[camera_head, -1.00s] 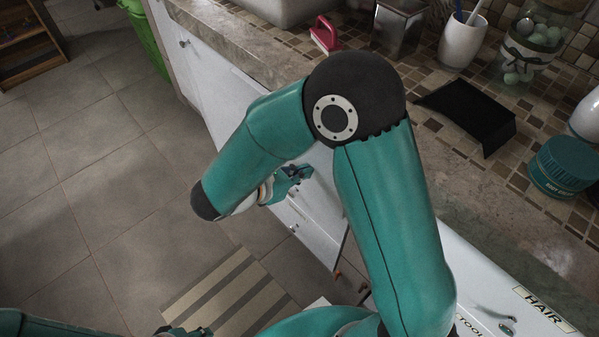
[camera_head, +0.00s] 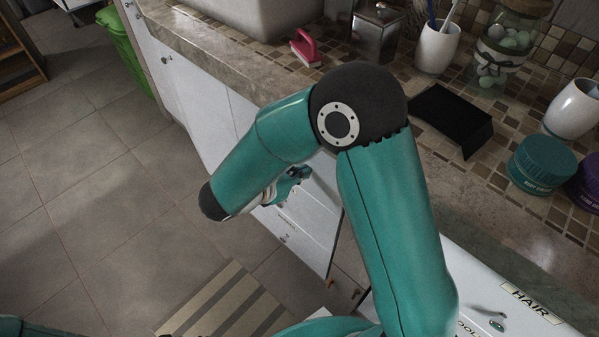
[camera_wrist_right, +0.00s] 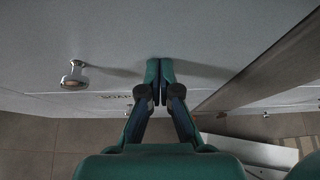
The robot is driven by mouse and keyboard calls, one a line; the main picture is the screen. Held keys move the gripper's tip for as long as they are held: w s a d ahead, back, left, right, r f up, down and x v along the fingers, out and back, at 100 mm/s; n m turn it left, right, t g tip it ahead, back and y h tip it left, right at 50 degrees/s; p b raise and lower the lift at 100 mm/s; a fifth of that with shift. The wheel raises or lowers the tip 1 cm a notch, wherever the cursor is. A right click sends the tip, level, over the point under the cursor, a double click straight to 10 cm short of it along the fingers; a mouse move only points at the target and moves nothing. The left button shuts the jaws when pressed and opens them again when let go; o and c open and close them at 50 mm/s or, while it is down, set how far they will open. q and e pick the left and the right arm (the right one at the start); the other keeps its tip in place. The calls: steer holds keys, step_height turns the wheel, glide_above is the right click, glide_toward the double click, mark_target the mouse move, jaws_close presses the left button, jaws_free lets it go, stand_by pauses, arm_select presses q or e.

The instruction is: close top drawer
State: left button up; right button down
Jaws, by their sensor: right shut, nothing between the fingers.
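White drawer fronts (camera_head: 312,222) run below the stone counter, beyond my right arm in the head view. In the right wrist view a white front (camera_wrist_right: 110,35) fills the upper part, with a metal knob (camera_wrist_right: 75,75) left of my fingers. A partly covered label (camera_wrist_right: 118,97) sits by a seam below. My right gripper (camera_head: 294,176) is shut and empty, its fingertips (camera_wrist_right: 158,70) at or close to the white front; contact is unclear. My arm hides part of the fronts, and I cannot tell how far the top drawer stands out.
The counter holds a pink-handled brush (camera_head: 306,46), a white cup (camera_head: 437,47), a black tray-like object (camera_head: 450,118) and a teal jar (camera_head: 540,163). A drawer labelled HAIR (camera_head: 531,305) is at lower right. A striped mat (camera_head: 225,305) lies on the open tiled floor.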

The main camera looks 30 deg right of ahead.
steer(key=a+f+p+v, duration=0.1)
steer(key=f+p+v, duration=0.1)
steer(key=v, duration=1.1)
steer(key=shift+a, duration=0.25)
